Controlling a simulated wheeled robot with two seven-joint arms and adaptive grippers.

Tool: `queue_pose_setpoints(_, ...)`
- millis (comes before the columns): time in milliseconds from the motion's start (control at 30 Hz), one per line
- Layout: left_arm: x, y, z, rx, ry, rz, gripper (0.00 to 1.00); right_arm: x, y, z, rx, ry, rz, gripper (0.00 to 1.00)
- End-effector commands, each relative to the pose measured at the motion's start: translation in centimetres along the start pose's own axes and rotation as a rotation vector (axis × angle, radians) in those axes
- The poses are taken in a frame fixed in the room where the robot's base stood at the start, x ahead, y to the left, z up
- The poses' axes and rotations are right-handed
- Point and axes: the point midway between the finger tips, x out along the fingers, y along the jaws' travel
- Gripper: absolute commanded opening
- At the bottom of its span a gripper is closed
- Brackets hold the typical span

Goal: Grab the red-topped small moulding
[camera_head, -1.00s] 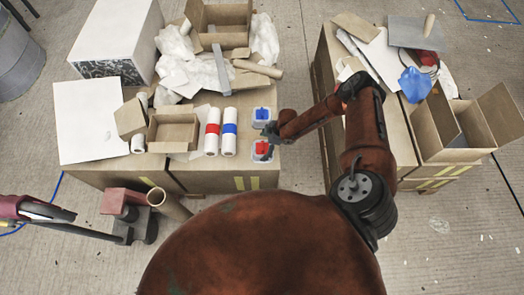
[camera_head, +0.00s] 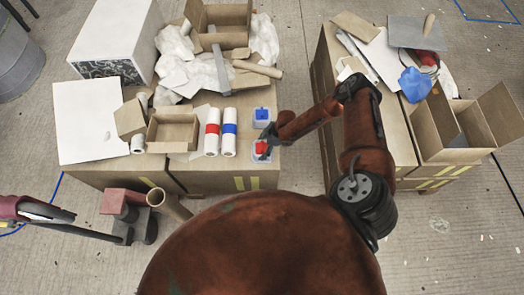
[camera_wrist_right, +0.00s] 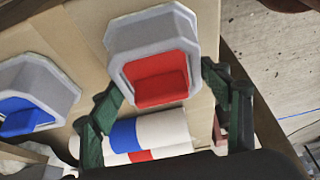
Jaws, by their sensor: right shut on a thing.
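The red-topped small moulding (camera_head: 262,148) is at the right edge of the left bench, just in front of the blue-topped small moulding (camera_head: 262,116). My right gripper (camera_head: 267,143) reaches it from the right and is shut on it. In the right wrist view the red-topped moulding (camera_wrist_right: 155,60) is a grey-white block with a red recess, between the green-black fingers (camera_wrist_right: 165,105). The blue-topped moulding (camera_wrist_right: 35,100) stands to its left there. I cannot tell how far the held moulding is off the bench. My left gripper does not show.
An open carton (camera_head: 173,130) is farther left. The second bench (camera_head: 400,150), with an open box, is at right. Bare floor lies between the benches.

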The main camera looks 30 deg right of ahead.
Motion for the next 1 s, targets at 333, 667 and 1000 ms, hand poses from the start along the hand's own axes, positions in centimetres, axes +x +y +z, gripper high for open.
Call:
queue_pose_setpoints(333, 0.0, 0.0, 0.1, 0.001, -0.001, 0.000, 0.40, -0.1, 0.1, -0.1, 0.000, 0.001, 0.001, 0.39)
queue_pose_setpoints(667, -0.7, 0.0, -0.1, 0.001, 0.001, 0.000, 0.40, -2.7, 0.2, -1.1, 0.001, 0.002, 0.003, 0.39)
queue_pose_setpoints(1000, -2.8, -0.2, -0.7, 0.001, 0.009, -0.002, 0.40, -11.0, -3.6, 0.9, 0.006, -0.002, 0.000, 0.39)
